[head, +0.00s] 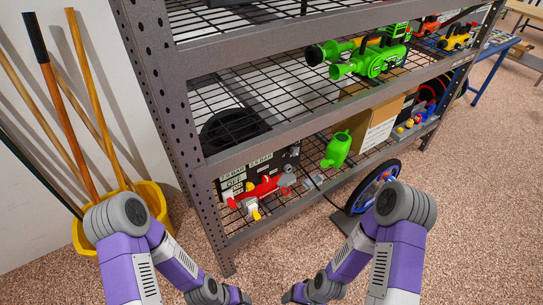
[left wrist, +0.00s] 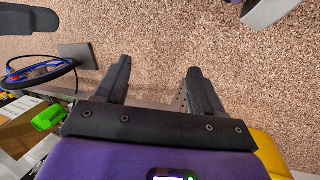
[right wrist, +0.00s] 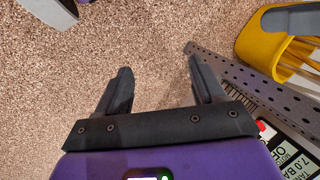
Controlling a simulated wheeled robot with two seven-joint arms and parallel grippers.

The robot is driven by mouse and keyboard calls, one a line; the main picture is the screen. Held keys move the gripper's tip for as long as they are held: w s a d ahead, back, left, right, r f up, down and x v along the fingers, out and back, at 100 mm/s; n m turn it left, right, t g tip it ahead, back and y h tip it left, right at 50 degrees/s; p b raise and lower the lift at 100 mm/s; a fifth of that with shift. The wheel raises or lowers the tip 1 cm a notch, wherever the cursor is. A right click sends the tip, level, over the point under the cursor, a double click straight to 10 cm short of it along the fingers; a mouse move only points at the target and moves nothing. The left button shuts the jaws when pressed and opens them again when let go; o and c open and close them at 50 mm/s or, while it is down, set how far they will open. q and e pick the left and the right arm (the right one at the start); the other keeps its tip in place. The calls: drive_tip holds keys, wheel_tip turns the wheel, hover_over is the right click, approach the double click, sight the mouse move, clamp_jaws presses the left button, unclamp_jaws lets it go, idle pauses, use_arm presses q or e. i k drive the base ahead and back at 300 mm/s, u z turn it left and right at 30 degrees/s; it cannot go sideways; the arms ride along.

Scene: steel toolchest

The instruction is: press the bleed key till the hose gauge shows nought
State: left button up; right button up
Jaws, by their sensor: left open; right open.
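Part of the panel shows in the right wrist view (right wrist: 292,150), with TANK, 7.0 BA, MOTOR and OFF in sight. In front of it are a red part (head: 264,187) and a small white and yellow part (head: 252,209). I cannot tell which piece is the bleed key or which readout is the hose gauge. My left gripper (left wrist: 159,65) and my right gripper (right wrist: 160,65) are open and empty over the floor, apart from the shelf.
A grey steel rack (head: 195,155) rises ahead. A yellow bucket (head: 153,197) with handles stands left. The floor in front is mostly clear.

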sight(249, 186)
drive_tip(key=z, duration=2.45)
drive_tip(key=k, duration=0.95)
drive_tip(key=u, duration=1.2)
drive_tip(key=i, duration=0.95)
